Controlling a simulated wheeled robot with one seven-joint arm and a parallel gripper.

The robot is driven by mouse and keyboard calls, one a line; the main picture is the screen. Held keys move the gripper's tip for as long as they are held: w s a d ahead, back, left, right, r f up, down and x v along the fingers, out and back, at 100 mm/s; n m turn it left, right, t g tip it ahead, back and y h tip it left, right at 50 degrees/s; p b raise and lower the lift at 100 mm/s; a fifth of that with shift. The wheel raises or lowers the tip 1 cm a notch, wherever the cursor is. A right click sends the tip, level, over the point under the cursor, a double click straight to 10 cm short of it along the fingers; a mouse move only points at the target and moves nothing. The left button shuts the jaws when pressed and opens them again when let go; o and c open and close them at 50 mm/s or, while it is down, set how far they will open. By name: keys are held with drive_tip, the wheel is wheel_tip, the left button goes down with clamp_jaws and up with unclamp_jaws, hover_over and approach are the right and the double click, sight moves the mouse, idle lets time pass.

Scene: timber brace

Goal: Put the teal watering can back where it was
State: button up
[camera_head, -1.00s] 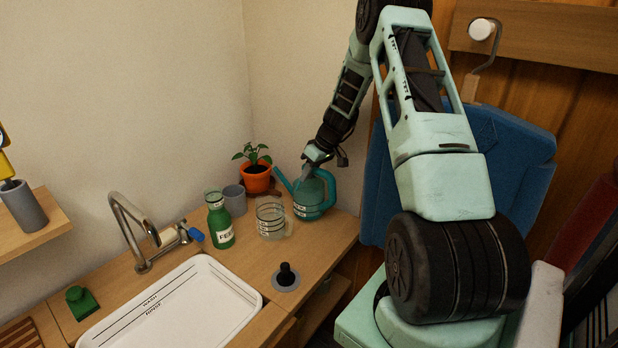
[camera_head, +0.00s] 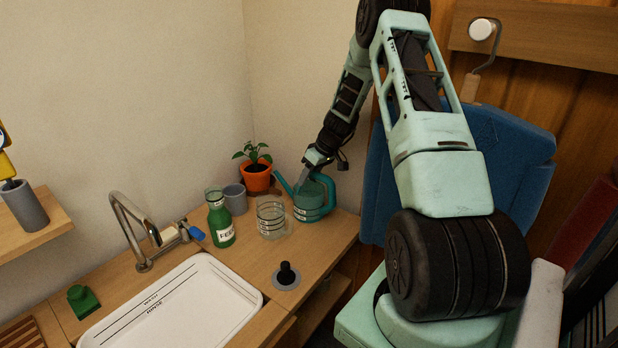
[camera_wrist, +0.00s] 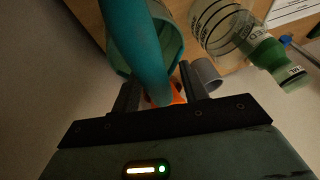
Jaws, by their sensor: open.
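The teal watering can (camera_head: 309,203) stands upright on the wooden counter near its back right corner, its spout pointing up and to the left. In the wrist view its teal handle (camera_wrist: 134,45) runs down between the fingers, with the can's body behind it. My gripper (camera_head: 309,168) is at the top of the can, coming from above. In the wrist view the gripper (camera_wrist: 158,88) is open, with a finger on each side of the handle and gaps visible. Whether a finger touches the handle I cannot tell.
A potted plant (camera_head: 257,178), a grey cup (camera_head: 235,199), a clear banded jug (camera_head: 270,217) and a green bottle (camera_head: 220,222) stand left of the can. A black knob (camera_head: 286,275) is in front. The white sink tray (camera_head: 180,305) lies front left.

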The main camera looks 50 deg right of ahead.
drive_tip(key=b+v, duration=0.2)
drive_tip(key=v, duration=1)
drive_tip(key=a+r+n+g+y, duration=0.1)
drive_tip(key=a+r+n+g, duration=0.1)
drive_tip(key=a, duration=1.4)
drive_tip(key=a+r+n+g, duration=0.1)
drive_tip(key=a+r, duration=0.1)
drive_tip(key=a, duration=1.4)
drive_tip(key=s+a+n+g+h, duration=0.1)
drive_tip(key=s+a+n, duration=0.2)
drive_tip(key=s+a, duration=1.1)
drive_tip(key=s+a+n+h, duration=0.1)
drive_tip(key=s+a, duration=0.4)
drive_tip(key=s, duration=0.6)
drive_tip(key=shift+s+h, duration=0.35)
drive_tip(key=shift+h, duration=0.05)
